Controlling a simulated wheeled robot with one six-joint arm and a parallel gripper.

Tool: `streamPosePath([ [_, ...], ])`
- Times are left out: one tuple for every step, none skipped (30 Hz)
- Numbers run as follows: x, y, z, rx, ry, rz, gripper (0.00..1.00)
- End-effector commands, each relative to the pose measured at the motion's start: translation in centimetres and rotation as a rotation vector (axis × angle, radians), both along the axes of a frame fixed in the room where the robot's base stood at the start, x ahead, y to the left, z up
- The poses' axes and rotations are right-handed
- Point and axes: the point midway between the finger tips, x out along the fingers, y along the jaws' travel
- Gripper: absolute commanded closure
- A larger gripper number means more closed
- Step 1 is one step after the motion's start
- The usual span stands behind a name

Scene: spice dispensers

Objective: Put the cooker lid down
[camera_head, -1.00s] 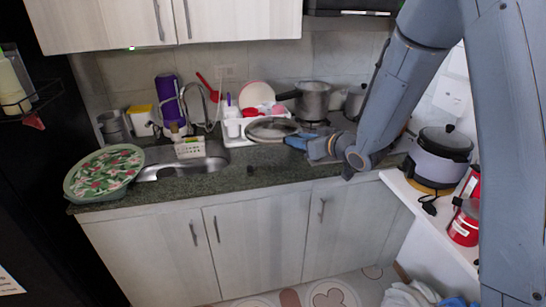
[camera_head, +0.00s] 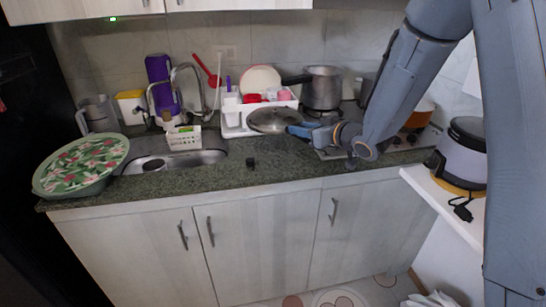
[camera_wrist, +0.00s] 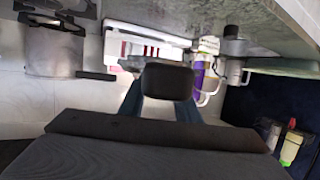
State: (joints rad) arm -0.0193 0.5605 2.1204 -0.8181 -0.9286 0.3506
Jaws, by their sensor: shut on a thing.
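A round glass lid with a metal rim (camera_head: 270,121) is held near the counter, in front of the white dish rack in the head view. My gripper (camera_head: 303,131) is at the lid's right side, its blue fingers shut on it. In the wrist view a dark block, likely the lid's handle (camera_wrist: 167,80), sits between my blue fingers (camera_wrist: 166,104). The rest of the lid is hard to make out there. I cannot tell whether the lid touches the counter.
The granite counter (camera_head: 235,175) has bare room along its front. A green floral basin (camera_head: 82,165) is left of the sink (camera_head: 175,162). A dish rack (camera_head: 235,119), a metal pot (camera_head: 322,88) and an orange pot (camera_head: 420,112) stand behind. A cooker (camera_head: 461,155) is on the right shelf (camera_head: 430,190).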

Motion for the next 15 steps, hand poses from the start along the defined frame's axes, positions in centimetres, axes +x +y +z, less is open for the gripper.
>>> streamPosePath([
  [0.2, -0.1, -0.3, 0.001, -0.003, -0.002, 1.0],
  [0.2, -0.2, -0.6, 0.002, -0.002, -0.002, 1.0],
  [0.2, -0.3, -0.9, 0.002, -0.002, -0.003, 1.0],
  [0.2, -0.3, -1.3, 0.003, -0.002, -0.003, 1.0],
  [0.2, -0.4, -1.7, 0.003, -0.001, -0.005, 1.0],
  [0.2, -0.4, -2.4, 0.003, 0.0, -0.007, 1.0],
  [0.2, -0.5, -2.9, 0.001, 0.0, -0.007, 1.0],
  [0.2, -0.5, -3.3, 0.003, 0.0, -0.007, 1.0],
  [0.2, -0.5, -3.9, 0.003, 0.0, -0.007, 1.0],
  [0.2, -0.5, -4.3, 0.003, 0.0, -0.008, 1.0],
  [0.2, -0.5, -4.7, 0.002, -0.001, -0.008, 1.0],
  [0.2, -0.5, -5.1, 0.003, -0.001, -0.008, 1.0],
  [0.2, -0.5, -5.4, 0.003, -0.003, -0.008, 1.0],
  [0.2, -0.5, -5.5, 0.002, -0.003, -0.007, 1.0],
  [0.2, -0.4, -5.7, 0.002, -0.004, -0.006, 1.0],
])
